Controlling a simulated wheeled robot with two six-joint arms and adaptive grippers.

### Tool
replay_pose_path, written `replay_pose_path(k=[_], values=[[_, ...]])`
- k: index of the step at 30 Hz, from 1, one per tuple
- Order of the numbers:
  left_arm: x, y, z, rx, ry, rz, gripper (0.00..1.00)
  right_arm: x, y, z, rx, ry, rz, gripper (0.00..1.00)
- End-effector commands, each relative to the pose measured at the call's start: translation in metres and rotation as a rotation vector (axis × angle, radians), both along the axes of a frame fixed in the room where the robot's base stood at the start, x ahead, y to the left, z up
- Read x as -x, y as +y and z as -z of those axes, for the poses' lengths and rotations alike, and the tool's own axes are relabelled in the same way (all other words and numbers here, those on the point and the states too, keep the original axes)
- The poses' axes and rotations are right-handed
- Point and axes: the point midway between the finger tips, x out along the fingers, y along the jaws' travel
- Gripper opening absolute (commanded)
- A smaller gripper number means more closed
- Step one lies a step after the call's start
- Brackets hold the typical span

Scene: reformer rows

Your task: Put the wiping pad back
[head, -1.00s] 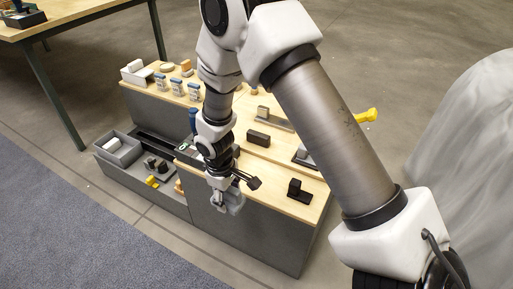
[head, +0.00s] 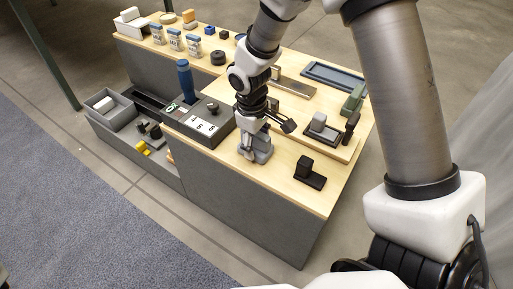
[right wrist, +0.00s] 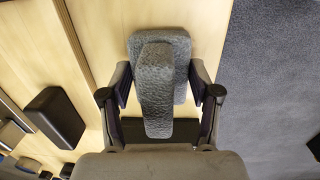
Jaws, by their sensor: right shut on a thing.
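The wiping pad (head: 257,153) is grey and rough, with a raised grip of the same stuff. My right gripper (head: 256,139) is shut on it from above, near the front edge of the wooden bench top (head: 252,192). In the right wrist view the pad (right wrist: 180,62) shows with its grip (right wrist: 156,88) between the two fingers of my right gripper (right wrist: 160,112). Bench wood lies behind it, and blue-grey carpet to the right. Whether the pad touches the wood, I cannot tell. My left gripper is not in view.
A black block on a base (head: 309,174) stands right of the pad. A dark box with a knob and number cards (head: 207,120) is to the left. A blue bottle (head: 185,78), several jars and a blue-grey tray (head: 333,77) stand farther off. A lower shelf holds a grey bin (head: 112,112).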

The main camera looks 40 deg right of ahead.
Motion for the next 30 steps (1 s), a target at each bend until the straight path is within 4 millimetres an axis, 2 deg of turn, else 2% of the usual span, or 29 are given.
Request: replay_pose_path(k=[8, 9, 11, 20, 23, 26, 30], values=[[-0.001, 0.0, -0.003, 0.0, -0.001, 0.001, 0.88, 0.0, 0.0, 0.0, 0.0, 0.001, 0.0, 0.29], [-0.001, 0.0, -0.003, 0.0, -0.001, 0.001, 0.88, 0.0, 0.0, 0.001, 0.0, 0.001, 0.0, 0.65], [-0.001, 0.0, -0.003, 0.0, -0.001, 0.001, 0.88, 0.0, 0.0, 0.0, 0.0, 0.001, 0.0, 0.87], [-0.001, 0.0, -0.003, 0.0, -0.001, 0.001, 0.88, 0.0, 0.0, 0.0, 0.0, 0.0, 0.0, 0.87], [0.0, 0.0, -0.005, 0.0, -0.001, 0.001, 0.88, -0.001, 0.0, -0.005, 0.001, -0.001, 0.0, 0.87], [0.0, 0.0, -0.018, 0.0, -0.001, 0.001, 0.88, -0.001, 0.001, -0.024, 0.001, -0.003, 0.0, 0.87], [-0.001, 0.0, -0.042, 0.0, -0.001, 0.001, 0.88, -0.003, 0.003, -0.062, 0.002, -0.004, 0.0, 0.87]])
